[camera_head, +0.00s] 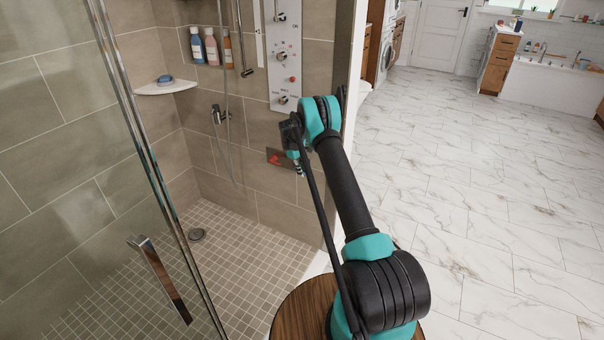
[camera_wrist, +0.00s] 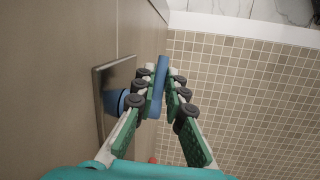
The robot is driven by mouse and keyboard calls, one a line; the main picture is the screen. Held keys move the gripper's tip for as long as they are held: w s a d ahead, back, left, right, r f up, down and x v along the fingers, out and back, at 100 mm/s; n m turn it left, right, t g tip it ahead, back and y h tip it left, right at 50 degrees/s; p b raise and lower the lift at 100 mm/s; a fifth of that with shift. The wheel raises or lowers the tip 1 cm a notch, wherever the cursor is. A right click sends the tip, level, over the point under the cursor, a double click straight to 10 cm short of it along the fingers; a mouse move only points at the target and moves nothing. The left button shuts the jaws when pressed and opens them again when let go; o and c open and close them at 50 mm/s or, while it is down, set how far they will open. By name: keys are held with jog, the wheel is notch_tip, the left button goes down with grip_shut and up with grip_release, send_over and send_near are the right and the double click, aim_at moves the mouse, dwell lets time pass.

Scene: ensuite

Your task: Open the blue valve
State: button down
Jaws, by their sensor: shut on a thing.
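The blue valve (camera_wrist: 158,88) shows in the wrist view as a long blue handle with a blue round base. The base sits on a square metal plate (camera_wrist: 104,70) on the shower wall. My gripper (camera_wrist: 161,78) has its green-padded fingers on both sides of the handle and is shut on it. In the head view my gripper (camera_head: 297,164) is at the wall, low below the shower panel. The blue valve cannot be made out there. A red part (camera_head: 276,159) shows on the plate just left of my gripper.
The white shower panel (camera_head: 285,60) with knobs is above my gripper. A glass door with a metal handle (camera_head: 160,278) stands at the left. A corner shelf (camera_head: 166,87) and bottles (camera_head: 212,47) are on the walls. The tiled shower floor (camera_head: 230,265) is mostly clear.

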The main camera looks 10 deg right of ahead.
jog(key=shift+a+r+g+h, duration=0.1)
jog(key=shift+r+g+h, duration=0.25)
jog(key=shift+g+h, duration=0.45)
jog(key=shift+w+h, duration=0.1)
jog(key=shift+h, duration=0.2)
jog(key=c, duration=1.6)
grip_release()
jog(key=shift+o, duration=0.2)
jog(key=v, duration=1.2)
jog(key=shift+r, duration=0.1)
